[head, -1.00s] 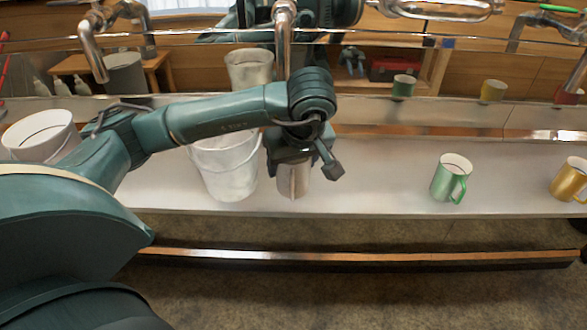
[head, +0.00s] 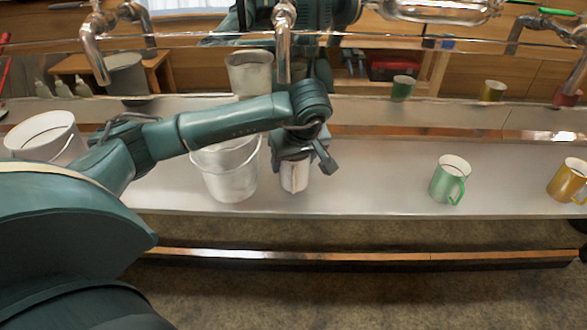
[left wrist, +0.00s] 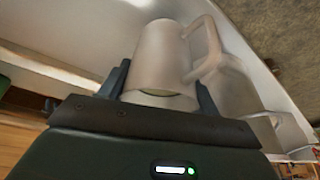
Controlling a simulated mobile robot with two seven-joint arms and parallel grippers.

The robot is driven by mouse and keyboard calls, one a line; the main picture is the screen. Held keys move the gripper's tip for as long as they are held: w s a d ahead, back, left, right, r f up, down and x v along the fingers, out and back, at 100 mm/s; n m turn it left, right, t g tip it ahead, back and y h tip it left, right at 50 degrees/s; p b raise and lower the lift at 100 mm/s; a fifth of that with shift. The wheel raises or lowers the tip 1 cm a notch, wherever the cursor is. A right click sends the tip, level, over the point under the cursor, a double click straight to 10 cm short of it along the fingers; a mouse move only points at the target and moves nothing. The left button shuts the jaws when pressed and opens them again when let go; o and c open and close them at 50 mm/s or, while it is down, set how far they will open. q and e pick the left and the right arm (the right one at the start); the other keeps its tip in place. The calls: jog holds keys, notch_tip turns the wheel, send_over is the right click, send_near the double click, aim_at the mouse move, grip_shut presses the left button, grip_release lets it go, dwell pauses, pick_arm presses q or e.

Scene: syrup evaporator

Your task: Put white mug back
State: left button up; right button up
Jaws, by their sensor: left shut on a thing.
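The white mug (head: 294,178) is under my left gripper (head: 296,160), in front of the steel spout, in the head view. In the left wrist view the white mug (left wrist: 162,45) sits between the two fingers of my left gripper (left wrist: 161,90), which is shut on its body. Its handle points right in that view. The gripper hides the mug's upper part in the head view. I cannot tell whether its base touches the shelf. My right gripper is not in view.
A white bucket (head: 225,175) stands close left of the mug. Another white bucket (head: 42,137) is at far left. A green mug (head: 449,180) and a yellow mug (head: 568,181) stand on the shelf (head: 370,190) to the right, with clear room between. Shiny steel behind reflects the scene.

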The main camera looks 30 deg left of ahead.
pick_arm(q)
notch_tip(320, 180, down, 2)
jog(key=shift+f, duration=0.2)
jog(key=shift+w+a+f, duration=0.1)
jog(key=shift+w+f, duration=0.05)
jog(key=shift+f, duration=0.3)
jog(key=shift+f, duration=0.1)
jog(key=o, duration=1.3)
jog(key=shift+o, duration=0.2)
